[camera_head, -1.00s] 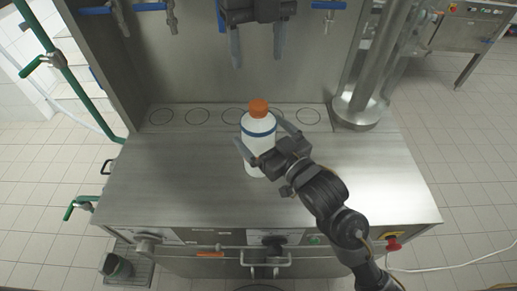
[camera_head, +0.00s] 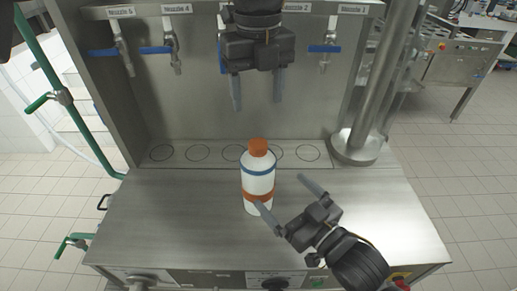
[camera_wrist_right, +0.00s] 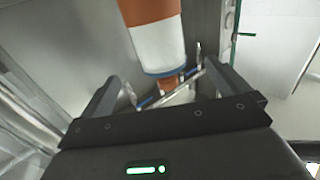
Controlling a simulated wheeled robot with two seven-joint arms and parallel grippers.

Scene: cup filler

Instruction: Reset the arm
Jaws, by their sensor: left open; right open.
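A white bottle (camera_head: 258,180) with an orange cap, a blue band and an orange band stands upright on the steel counter, just in front of the row of marked circles. My right gripper (camera_head: 289,194) is open and empty at the bottle's lower right. One fingertip overlaps the bottle's lower part in the head view; I cannot tell if it touches. The right wrist view shows the bottle (camera_wrist_right: 158,45) beyond the open fingers (camera_wrist_right: 165,85). My left gripper (camera_head: 257,92) is open and empty, high in front of the back panel and above the bottle.
Labelled nozzles with blue handles (camera_head: 155,50) line the back panel. A steel post (camera_head: 372,100) stands at the counter's right. Green pipes (camera_head: 65,100) run at the left. The steel counter (camera_head: 170,215) is clear left of the bottle.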

